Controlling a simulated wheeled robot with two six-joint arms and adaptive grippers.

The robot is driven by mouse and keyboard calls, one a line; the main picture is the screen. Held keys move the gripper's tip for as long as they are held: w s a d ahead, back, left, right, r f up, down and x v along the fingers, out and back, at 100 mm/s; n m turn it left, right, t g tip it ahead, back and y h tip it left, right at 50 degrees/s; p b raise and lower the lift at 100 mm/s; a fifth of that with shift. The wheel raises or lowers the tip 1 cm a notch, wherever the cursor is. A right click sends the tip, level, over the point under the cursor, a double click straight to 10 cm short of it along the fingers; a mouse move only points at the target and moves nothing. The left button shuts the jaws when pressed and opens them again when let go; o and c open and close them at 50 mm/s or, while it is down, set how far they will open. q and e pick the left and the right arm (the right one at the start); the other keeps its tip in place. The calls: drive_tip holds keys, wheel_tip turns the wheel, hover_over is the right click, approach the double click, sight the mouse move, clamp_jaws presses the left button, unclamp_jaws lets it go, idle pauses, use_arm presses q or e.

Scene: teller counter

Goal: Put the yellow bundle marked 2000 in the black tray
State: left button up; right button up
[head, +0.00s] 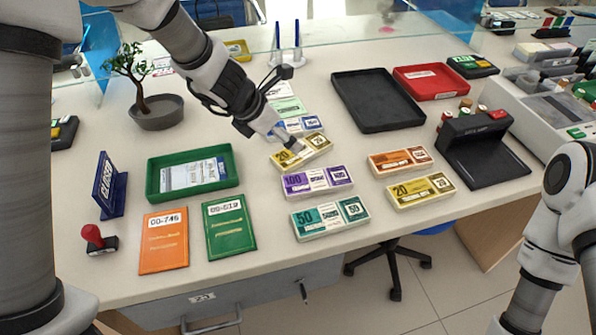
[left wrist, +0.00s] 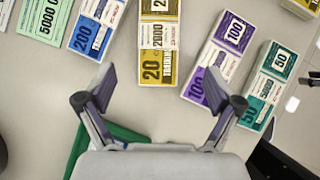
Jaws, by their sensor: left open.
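A yellow bundle (head: 312,151) lies on the counter under my left gripper, between a blue bundle and a purple one. In the left wrist view this yellow bundle (left wrist: 159,38) shows 2000 on its band and 20 on its end. A second yellow bundle (head: 420,190) marked 20 lies further right; its band is too small to read. The black tray (head: 378,98) is empty at the back middle. My left gripper (head: 284,138) is open; its fingers (left wrist: 158,85) are spread, with nothing between them. My right arm shows at the right edge, its gripper out of view.
Purple (head: 317,181), teal (head: 330,216) and orange (head: 400,161) bundles lie nearby. A red tray (head: 430,82) sits beside the black one. A black device (head: 485,150) stands right. A green tray (head: 192,172) and two folders lie left.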

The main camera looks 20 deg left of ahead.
sight(302, 152)
use_arm(q)
drive_tip(key=b+x, duration=0.2)
drive_tip(key=x, duration=0.6)
drive_tip(key=shift+w+b, duration=0.15)
drive_tip(key=shift+b, duration=0.15)
drive_tip(key=shift+w+d+f, duration=0.1)
drive_tip(key=shift+w, duration=0.1)
drive_tip(key=shift+s, duration=0.15)
drive_tip(key=c, duration=1.4)
